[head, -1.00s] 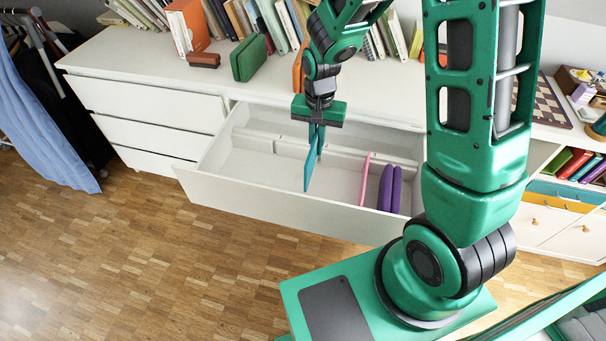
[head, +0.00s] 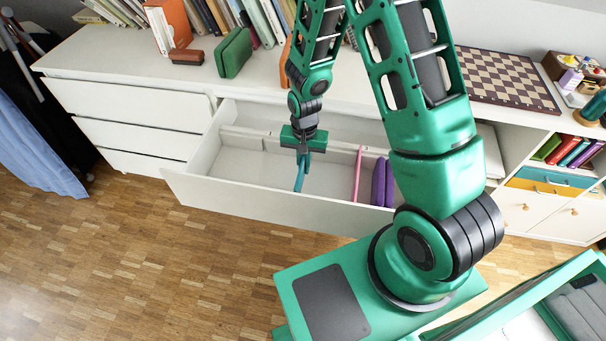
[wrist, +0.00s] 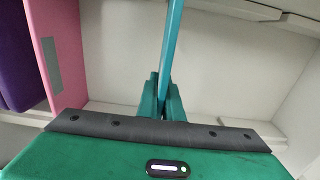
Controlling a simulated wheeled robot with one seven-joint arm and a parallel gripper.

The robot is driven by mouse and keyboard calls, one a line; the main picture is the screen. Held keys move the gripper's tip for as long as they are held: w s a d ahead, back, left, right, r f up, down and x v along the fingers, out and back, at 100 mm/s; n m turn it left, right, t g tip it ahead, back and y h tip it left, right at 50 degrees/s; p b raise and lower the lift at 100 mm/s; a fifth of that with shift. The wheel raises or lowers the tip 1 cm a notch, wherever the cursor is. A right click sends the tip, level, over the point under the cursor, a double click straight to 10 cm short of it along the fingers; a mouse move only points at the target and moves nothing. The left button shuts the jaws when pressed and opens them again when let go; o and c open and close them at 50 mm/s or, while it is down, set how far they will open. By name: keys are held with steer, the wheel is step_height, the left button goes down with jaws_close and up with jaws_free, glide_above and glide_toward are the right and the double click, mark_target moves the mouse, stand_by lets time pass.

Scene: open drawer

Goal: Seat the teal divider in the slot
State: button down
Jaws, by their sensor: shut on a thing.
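The teal divider (head: 300,176) is a thin flat panel standing on edge inside the open white drawer (head: 240,199). It also shows in the wrist view (wrist: 172,45), running away from my gripper. My gripper (head: 303,152) is low over the drawer and shut on the divider's upper edge; in the wrist view its fingers (wrist: 164,98) pinch it from both sides. The divider's lower edge looks close to the drawer floor, but I cannot tell whether it touches. The slot around its lower edge is not clearly visible.
A pink divider (head: 358,174) stands in the drawer to the right, with purple folded items (head: 382,183) beside it. The drawer's left part is bare. A green box (head: 234,53) and books stand on the dresser top behind.

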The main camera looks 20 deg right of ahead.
steer(key=shift+f, duration=2.4)
steer(key=shift+f, duration=0.15)
steer(key=c, duration=1.9)
jaws_free()
step_height(320, 180, up, 12)
steer(key=shift+r, duration=0.2)
